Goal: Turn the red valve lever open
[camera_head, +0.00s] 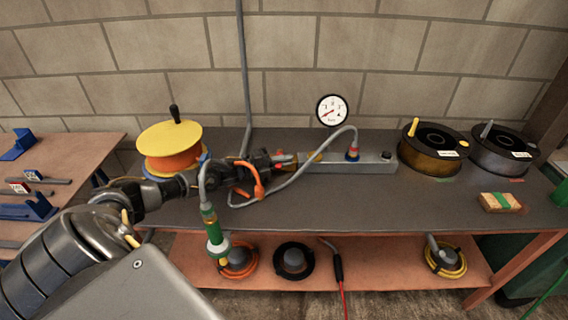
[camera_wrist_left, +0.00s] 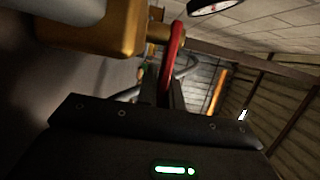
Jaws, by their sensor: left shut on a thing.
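The red valve lever (camera_wrist_left: 173,58) shows in the left wrist view as a curved red bar. It is joined to a brass-coloured valve body (camera_wrist_left: 115,32) at the upper left. My left gripper (camera_wrist_left: 163,92) is shut on the lever, whose lower end lies between the two dark fingers. In the head view my left gripper (camera_head: 277,160) reaches over the bench from the left, at the left end of a grey metal block (camera_head: 345,162). The gripper hides most of the lever and valve there. My right gripper is not in view.
A round gauge (camera_head: 332,110) stands above the block. A grey hose (camera_head: 300,172) loops beside my gripper, with an orange clamp-like part (camera_head: 257,182) close by. A yellow-orange spool (camera_head: 170,145) stands left, and two dark spools stand right. The bench (camera_head: 400,200) is clear in front.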

